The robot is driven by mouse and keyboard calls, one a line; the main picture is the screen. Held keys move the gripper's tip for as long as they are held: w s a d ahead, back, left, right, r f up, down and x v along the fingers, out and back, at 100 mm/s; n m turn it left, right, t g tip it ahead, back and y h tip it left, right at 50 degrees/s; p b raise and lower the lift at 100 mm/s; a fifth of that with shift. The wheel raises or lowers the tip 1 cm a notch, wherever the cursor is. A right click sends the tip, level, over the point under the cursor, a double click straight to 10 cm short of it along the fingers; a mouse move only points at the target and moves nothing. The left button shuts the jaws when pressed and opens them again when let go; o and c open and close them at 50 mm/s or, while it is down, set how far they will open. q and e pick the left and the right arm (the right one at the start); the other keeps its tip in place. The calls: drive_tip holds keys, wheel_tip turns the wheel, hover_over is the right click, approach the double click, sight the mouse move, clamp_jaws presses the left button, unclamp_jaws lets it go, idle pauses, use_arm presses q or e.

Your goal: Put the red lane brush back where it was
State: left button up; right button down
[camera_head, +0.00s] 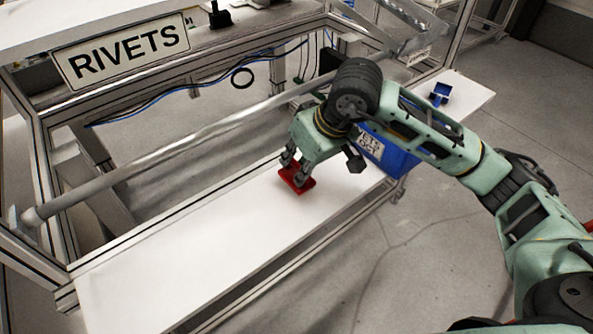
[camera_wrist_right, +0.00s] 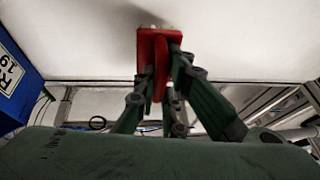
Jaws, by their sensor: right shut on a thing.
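The red lane brush (camera_head: 297,181) is at the white lower shelf (camera_head: 190,245), near its middle. My right gripper (camera_head: 292,167) comes down on it from above and is shut on it. In the right wrist view the red brush (camera_wrist_right: 152,44) sits between the fingers of the right gripper (camera_wrist_right: 165,75), with pale bristles at its far end near the white surface. I cannot tell whether the bristles touch the shelf. My left gripper is not in view.
A blue bin (camera_head: 398,158) with a white label stands on the shelf just right of my right gripper. A smaller blue item (camera_head: 440,93) lies farther right. A bench with a RIVETS sign (camera_head: 122,51) and a long grey tube (camera_head: 150,157) are behind. The shelf's left half is clear.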

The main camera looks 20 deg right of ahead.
sight(297, 173)
drive_tip(key=shift+w+a+f, duration=0.15)
wheel_tip(297, 173, down, 3)
drive_tip(key=shift+p, duration=0.85)
drive_tip(key=shift+f, duration=0.5)
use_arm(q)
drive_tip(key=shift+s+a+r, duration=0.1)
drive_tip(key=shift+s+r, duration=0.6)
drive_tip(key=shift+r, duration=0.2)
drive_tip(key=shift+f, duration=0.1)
use_arm(e)
drive_tip(key=shift+f, duration=0.1)
drive_tip(key=shift+f, duration=0.1)
drive_tip(key=c, duration=1.8)
unclamp_jaws()
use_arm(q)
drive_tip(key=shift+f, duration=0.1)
